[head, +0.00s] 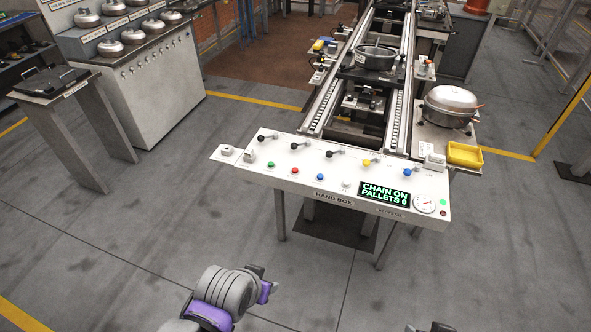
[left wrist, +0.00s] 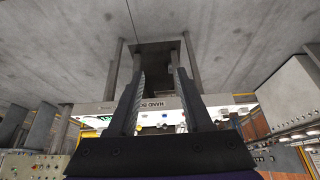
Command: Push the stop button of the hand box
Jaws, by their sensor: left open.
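The hand box (head: 330,188) is a white sloped panel at the near end of the conveyor. Its face carries a green button (head: 270,164), a red button (head: 295,170), a blue button (head: 320,177) and several black-knobbed levers. No stop label is readable, but the red button is the likely one. My left gripper (head: 265,284) is in front of and below the panel, apart from it. In the left wrist view my left gripper (left wrist: 157,78) is open and empty, with the hand box (left wrist: 193,101) upside down beyond its fingers. A dark bit of my right arm shows at the bottom edge.
A display (head: 384,195) reads "CHAIN ON PALLETS 0", beside a round gauge (head: 424,203). A small table (head: 62,98) stands at left. The floor before the panel is clear.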

